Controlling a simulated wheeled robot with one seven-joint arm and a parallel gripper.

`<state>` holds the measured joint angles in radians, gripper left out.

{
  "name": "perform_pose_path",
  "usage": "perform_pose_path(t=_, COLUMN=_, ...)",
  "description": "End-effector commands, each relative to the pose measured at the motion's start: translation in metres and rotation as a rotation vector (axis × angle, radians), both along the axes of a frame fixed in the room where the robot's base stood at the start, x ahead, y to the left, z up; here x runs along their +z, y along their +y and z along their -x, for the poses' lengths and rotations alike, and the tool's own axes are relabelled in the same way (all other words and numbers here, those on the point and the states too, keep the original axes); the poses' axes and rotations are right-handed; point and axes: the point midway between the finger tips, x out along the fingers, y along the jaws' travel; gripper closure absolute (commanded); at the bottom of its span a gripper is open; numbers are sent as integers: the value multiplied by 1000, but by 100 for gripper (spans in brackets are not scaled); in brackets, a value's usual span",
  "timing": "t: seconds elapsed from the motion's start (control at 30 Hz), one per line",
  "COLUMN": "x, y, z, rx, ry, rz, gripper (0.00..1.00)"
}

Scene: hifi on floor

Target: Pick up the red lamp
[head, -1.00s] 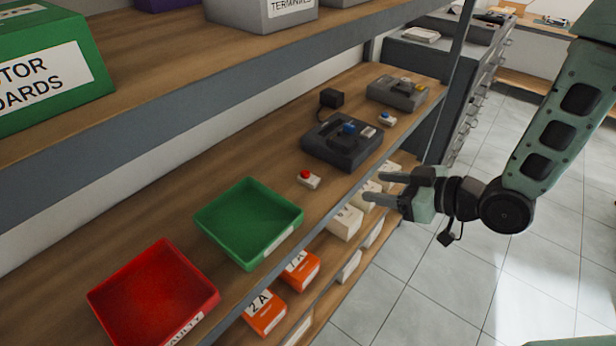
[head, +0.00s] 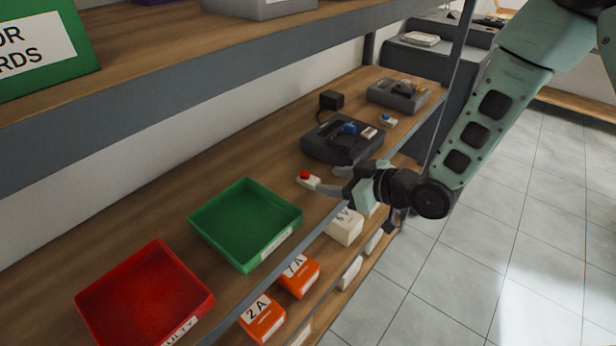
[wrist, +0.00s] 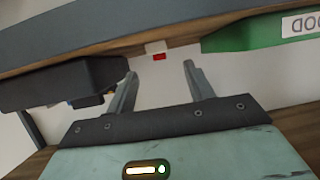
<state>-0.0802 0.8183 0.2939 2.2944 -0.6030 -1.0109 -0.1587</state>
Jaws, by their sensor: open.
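The red lamp (head: 305,175) is a small white block with a red dome, standing on the wooden shelf (head: 262,158) between the green tray and a dark grey device. In the wrist view, which looks inverted, the lamp (wrist: 158,50) appears between and beyond my two fingertips. My gripper (head: 327,180) is open and empty at the shelf's front edge, just right of the lamp, with its fingers pointing toward it. The fingers also show in the wrist view (wrist: 160,72). I cannot tell the exact gap between fingertips and lamp.
A green tray (head: 203,222) and a red tray (head: 90,300) stand left of the lamp. The dark device (head: 318,150) is close behind my gripper. A blue-topped block (head: 387,120) and grey device (head: 400,98) lie farther back. An upper shelf (head: 150,105) overhangs; orange boxes (head: 262,320) sit below.

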Motion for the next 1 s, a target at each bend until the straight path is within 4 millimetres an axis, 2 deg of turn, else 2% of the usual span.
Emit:
perform_pose_path(t=0.17, x=-4, y=7, z=-5, rx=1, ry=1, rz=1, gripper=47)
perform_pose_path(t=0.5, x=-25, y=36, z=-28, rx=1, ry=1, rz=1, gripper=47)
perform_pose_path(t=0.77, x=-28, y=38, z=-30, rx=0, ry=1, rz=1, gripper=47)
perform_pose_path(t=0.8, x=-28, y=38, z=-30, rx=0, ry=1, rz=1, gripper=50)
perform_pose_path(t=0.97, x=-28, y=38, z=-30, rx=0, ry=0, rz=0, gripper=95)
perform_pose_path(t=1.0, x=-28, y=38, z=-30, rx=0, ry=0, rz=0, gripper=95)
